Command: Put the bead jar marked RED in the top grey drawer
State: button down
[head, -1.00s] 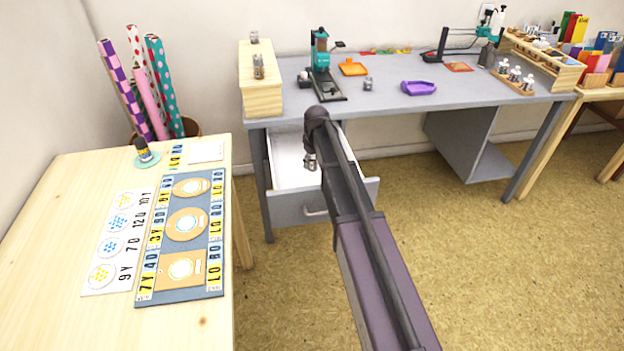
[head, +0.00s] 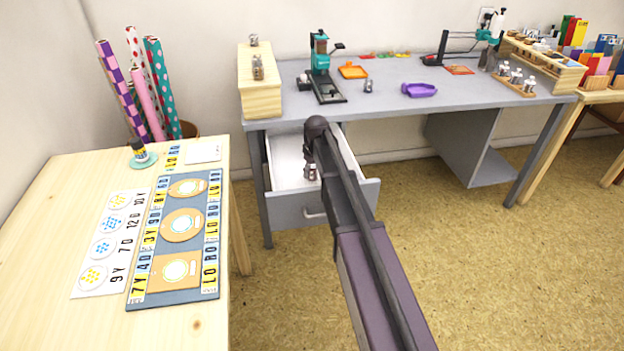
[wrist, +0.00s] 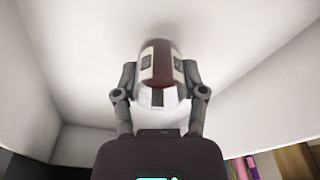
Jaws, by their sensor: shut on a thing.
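My gripper (wrist: 160,95) is shut on a bead jar (wrist: 161,62) with dark red contents and pale label patches. The lettering is too small to read. In the head view my gripper (head: 311,174) hangs within the open top grey drawer (head: 341,198), below the desktop. The drawer's pale walls and floor fill most of the wrist view around the jar. I cannot tell whether the jar touches the drawer floor. My arm hides part of the drawer in the head view.
A wooden table (head: 60,200) is at left.

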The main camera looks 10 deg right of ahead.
aim_at(314, 168)
jog(key=shift+f+b, duration=0.75)
jog(key=shift+f, duration=0.3)
jog(key=shift+f, duration=0.15)
jog(key=shift+c, duration=0.8)
grip_release()
jog(key=r+p, duration=0.4)
jog(key=s+r+p, duration=0.1)
jog(key=r+p, duration=0.7)
jog(key=shift+s+d+r, duration=0.1)
jog(key=shift+s+d, duration=0.05)
jog(key=shift+d, duration=0.15)
